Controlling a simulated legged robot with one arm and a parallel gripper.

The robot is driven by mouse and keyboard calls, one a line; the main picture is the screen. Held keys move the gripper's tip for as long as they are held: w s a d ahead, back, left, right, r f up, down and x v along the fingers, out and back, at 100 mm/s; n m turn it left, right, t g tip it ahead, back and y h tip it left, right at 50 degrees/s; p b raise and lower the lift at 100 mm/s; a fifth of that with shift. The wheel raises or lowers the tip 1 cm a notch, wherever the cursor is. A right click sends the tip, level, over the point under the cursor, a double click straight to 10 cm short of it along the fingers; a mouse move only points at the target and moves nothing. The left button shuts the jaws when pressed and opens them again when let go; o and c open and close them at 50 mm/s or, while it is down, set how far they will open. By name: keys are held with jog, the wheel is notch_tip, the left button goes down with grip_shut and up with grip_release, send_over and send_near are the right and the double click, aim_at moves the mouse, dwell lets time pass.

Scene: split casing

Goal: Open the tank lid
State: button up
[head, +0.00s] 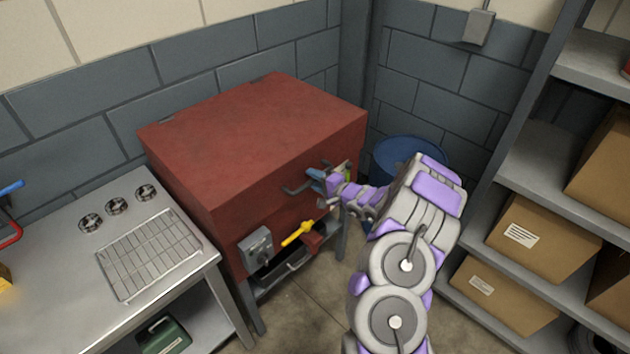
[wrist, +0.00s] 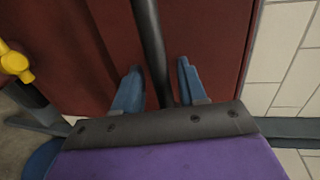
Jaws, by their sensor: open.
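The red tank (head: 230,190) stands against the wall in the head view, and its flat red lid (head: 255,115) is down. A dark bar handle (head: 296,190) is on the tank's front face near the top. My gripper (head: 316,174) is at the right part of this handle. In the wrist view the blue fingers of my gripper (wrist: 158,86) are open, one on each side of the dark bar handle (wrist: 150,40). The bar runs between them, and neither finger clearly touches it.
A yellow valve lever (head: 298,233) and a grey box (head: 256,247) are on the tank's lower front. A metal table (head: 70,290) with a wire rack stands left. A blue barrel (head: 400,152) is behind my arm. Shelves with cardboard boxes (head: 540,240) stand right.

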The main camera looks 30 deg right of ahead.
jog(key=shift+c, duration=0.4)
grip_shut()
